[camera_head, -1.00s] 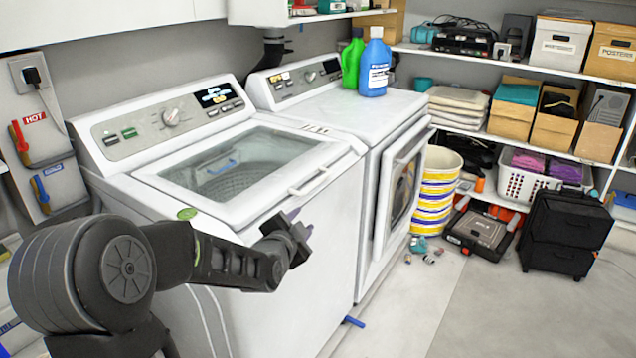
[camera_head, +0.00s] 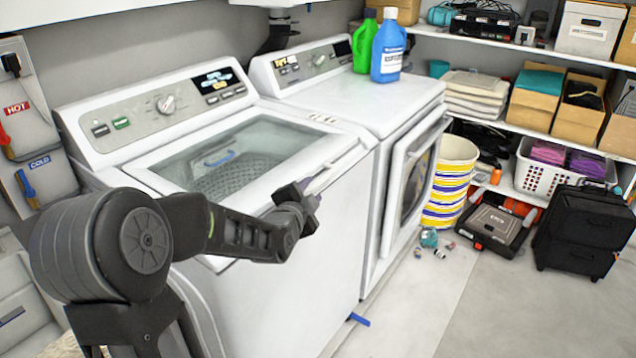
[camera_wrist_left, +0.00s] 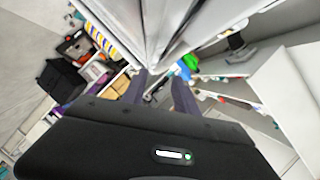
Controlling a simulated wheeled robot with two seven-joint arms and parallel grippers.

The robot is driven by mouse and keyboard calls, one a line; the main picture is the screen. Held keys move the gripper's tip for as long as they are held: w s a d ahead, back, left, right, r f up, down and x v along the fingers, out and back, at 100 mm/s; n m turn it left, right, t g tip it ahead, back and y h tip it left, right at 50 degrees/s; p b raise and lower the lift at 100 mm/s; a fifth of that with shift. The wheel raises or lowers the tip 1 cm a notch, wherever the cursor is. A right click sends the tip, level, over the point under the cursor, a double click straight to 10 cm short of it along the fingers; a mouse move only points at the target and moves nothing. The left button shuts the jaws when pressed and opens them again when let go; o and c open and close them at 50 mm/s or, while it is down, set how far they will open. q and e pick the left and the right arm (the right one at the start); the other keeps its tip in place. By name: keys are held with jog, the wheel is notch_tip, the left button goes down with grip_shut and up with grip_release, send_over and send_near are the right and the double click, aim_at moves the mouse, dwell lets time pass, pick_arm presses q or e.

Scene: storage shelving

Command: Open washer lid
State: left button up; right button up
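The white washer (camera_head: 290,290) stands at centre left. Its lid (camera_head: 240,158) has a dark glass panel, with the drum showing through, and lies closed. The lid's handle is at its front right edge, mostly hidden behind my left gripper (camera_head: 312,196). That gripper is in front of the lid's front edge, close to the handle. I cannot tell whether it touches it. In the left wrist view my left gripper's two fingers (camera_wrist_left: 160,92) are apart, with nothing clearly held between them. My right gripper is not in view.
A white dryer (camera_head: 385,190) stands to the right of the washer, with green (camera_head: 365,48) and blue (camera_head: 388,50) bottles on top. A striped basket (camera_head: 450,182) and a black case (camera_head: 585,232) are on the floor. The floor at front right is clear.

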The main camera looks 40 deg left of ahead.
aim_at(316, 186)
pick_arm(q)
jog(key=x, duration=0.7)
jog(key=shift+f+p, duration=0.1)
jog(key=shift+p, duration=0.2)
jog(key=shift+c, duration=0.2)
grip_shut()
jog(key=shift+d, duration=0.1)
dwell(0.7)
